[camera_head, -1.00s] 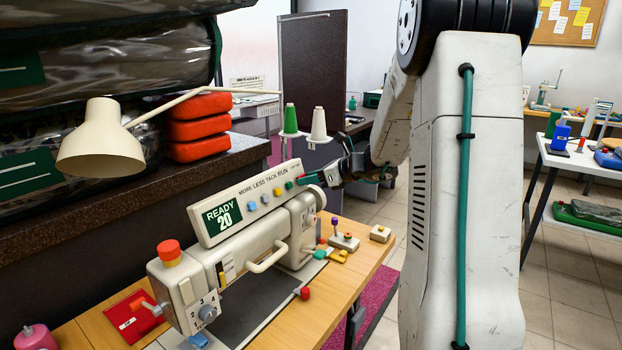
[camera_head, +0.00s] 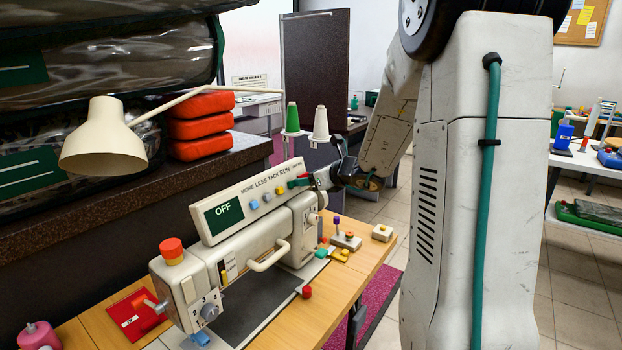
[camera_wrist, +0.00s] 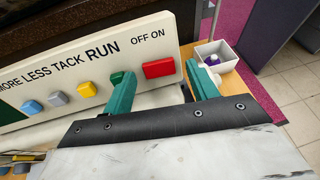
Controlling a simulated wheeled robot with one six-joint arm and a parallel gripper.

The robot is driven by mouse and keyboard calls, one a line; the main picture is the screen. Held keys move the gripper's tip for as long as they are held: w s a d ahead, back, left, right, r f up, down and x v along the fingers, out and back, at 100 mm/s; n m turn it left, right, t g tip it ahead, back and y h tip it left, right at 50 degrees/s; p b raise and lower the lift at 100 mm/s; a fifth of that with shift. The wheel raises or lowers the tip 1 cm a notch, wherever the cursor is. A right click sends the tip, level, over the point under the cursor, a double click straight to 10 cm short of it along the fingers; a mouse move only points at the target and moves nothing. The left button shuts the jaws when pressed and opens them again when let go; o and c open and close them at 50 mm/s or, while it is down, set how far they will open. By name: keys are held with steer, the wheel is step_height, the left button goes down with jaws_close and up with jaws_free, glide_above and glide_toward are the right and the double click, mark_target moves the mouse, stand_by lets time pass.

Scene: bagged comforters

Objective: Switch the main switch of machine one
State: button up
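The cream sewing machine (camera_head: 250,245) stands on the wooden table, with its tilted front panel (camera_head: 235,205) facing me. The panel's dark green display (camera_head: 224,214) reads "OFF". In the wrist view a red switch (camera_wrist: 158,68) sits below the words "OFF ON". My gripper (camera_wrist: 160,74) has two teal fingers spread apart, one on each side of the red switch in the picture. Nothing is held between them. I cannot tell whether a finger touches the switch. The left finger partly hides a green button. In the head view my gripper (camera_head: 305,181) is at the panel's right end.
Blue, grey and yellow buttons (camera_wrist: 88,89) line the panel. Two thread spools (camera_head: 306,118) stand behind the machine. A cream lamp (camera_head: 105,140) hangs at the left, by stacked red cushions (camera_head: 200,125). A white tray (camera_wrist: 214,54) lies beyond the right finger.

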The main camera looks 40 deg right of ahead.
steer(key=v, duration=0.7)
steer(key=shift+s+r, duration=0.2)
steer(key=shift+s, duration=0.15)
stand_by(0.4)
